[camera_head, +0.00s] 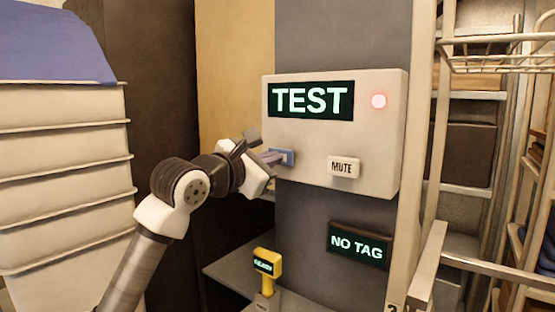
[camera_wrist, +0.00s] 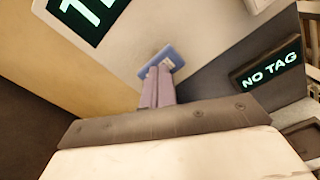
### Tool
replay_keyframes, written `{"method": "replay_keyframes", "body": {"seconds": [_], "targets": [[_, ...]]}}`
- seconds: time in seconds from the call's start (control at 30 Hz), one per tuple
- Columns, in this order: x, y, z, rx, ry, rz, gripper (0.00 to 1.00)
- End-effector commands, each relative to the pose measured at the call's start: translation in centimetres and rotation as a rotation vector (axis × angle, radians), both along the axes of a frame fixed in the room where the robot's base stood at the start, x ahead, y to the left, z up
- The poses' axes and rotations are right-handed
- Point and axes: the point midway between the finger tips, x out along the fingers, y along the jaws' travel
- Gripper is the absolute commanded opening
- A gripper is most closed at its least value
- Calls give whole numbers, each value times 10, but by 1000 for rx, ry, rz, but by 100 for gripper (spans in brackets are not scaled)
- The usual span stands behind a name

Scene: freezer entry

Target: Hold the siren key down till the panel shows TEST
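The pale wall panel (camera_head: 385,135) has a dark display (camera_head: 311,99) that reads TEST in bright letters. How far the key is pressed in cannot be told.
A white MUTE key (camera_head: 343,167) sits right of the blue key. A NO TAG display (camera_head: 358,244) is lower on the grey column. A yellow handheld device (camera_head: 267,262) stands below my arm. Metal racks (camera_head: 500,58) fill the right; a pale ribbed stack (camera_head: 65,170) fills the left.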

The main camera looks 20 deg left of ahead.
Motion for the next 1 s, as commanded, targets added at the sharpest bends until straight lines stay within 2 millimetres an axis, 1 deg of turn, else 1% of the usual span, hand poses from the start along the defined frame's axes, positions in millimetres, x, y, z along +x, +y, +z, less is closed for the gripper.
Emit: {"method": "replay_keyframes", "body": {"seconds": [0.37,1.0], "targets": [[-2,0,-1,0,0,-1,0],[-49,18,-1,1,0,1,0]]}}
